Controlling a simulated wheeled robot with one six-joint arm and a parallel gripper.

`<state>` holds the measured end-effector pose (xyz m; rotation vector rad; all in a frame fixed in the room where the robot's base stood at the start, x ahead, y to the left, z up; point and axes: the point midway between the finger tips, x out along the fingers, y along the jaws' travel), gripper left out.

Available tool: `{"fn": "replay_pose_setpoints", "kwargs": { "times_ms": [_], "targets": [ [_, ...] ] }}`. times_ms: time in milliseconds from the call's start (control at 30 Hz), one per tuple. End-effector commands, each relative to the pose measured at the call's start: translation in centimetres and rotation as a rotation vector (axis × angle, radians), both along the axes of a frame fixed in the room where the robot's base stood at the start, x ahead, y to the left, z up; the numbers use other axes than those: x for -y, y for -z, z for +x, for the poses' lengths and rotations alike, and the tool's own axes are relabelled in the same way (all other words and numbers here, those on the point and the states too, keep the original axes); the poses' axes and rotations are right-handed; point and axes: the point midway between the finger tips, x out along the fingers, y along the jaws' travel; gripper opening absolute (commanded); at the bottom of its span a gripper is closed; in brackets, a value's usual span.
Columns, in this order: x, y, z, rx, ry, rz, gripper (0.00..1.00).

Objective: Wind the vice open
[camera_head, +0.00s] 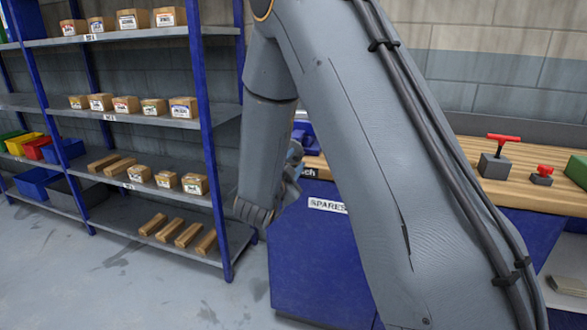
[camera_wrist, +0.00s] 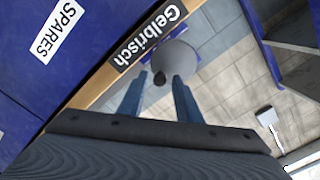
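The vice (camera_head: 303,137) is a blue block on the left end of the bench, mostly hidden behind my arm in the head view. In the wrist view a grey round part (camera_wrist: 178,58) with a small dark knob (camera_wrist: 159,78) stands out by the bench edge; it looks like the vice's screw end, but I cannot be sure. My gripper (camera_wrist: 161,88) is open, its two bluish fingers apart, pointing at this part with the knob between the tips. I see gaps beside the knob and cannot tell depth. The handle bar is not clearly visible.
The wooden bench (camera_head: 462,186) carries a grey block with a red T-handle (camera_head: 497,150), a red button (camera_head: 542,175) and a green bin (camera_head: 577,170). A blue cabinet (camera_head: 300,250) labelled SPARES stands below. A loaded shelf rack (camera_head: 212,130) stands left; floor between is clear.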

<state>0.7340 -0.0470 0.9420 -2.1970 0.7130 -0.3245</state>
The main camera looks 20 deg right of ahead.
Motion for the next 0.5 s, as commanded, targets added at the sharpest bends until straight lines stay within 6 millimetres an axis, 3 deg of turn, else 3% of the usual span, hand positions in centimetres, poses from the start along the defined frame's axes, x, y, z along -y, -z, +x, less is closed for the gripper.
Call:
{"fn": "replay_pose_setpoints", "kwargs": {
  "times_ms": [500],
  "targets": [
    [0.01, 0.32, 0.09, 0.266, 0.000, 0.364, 0.31]
  ]
}}
